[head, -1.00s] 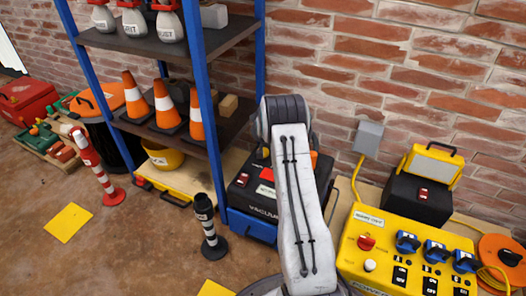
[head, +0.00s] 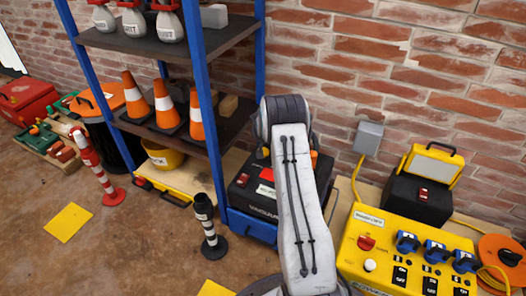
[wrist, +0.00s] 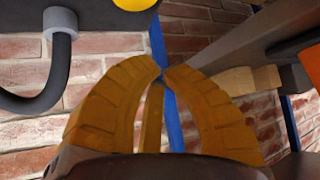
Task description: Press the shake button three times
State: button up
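My gripper (wrist: 161,70) shows in the wrist view as two curved orange-yellow fingers with tips together and nothing between them. In the head view it is hidden behind my white arm. I cannot make out a label for a shake button. A black vacuum (head: 252,192) with a red part on top stands behind my arm. A yellow power box (head: 350,262) at the lower right carries a red switch (head: 366,242), a white knob (head: 370,265) and black switches.
In the wrist view a dark curved hose (wrist: 58,75) is at left and a shelf board (wrist: 245,45) at right, close to the fingers.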

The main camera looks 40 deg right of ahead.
jog(key=shift+r+b, duration=0.75)
jog(key=shift+r, duration=1.2)
grip_shut()
jog(key=shift+f, duration=0.1)
notch_tip(320, 180, down, 6)
jog(key=shift+b, duration=1.25)
jog(key=shift+f, duration=1.25)
jog(key=shift+f, duration=1.45)
jog(key=shift+r, duration=0.2)
jog(key=shift+r+p, duration=0.8)
jog(key=shift+r, duration=0.35)
jog(key=shift+r, duration=0.15)
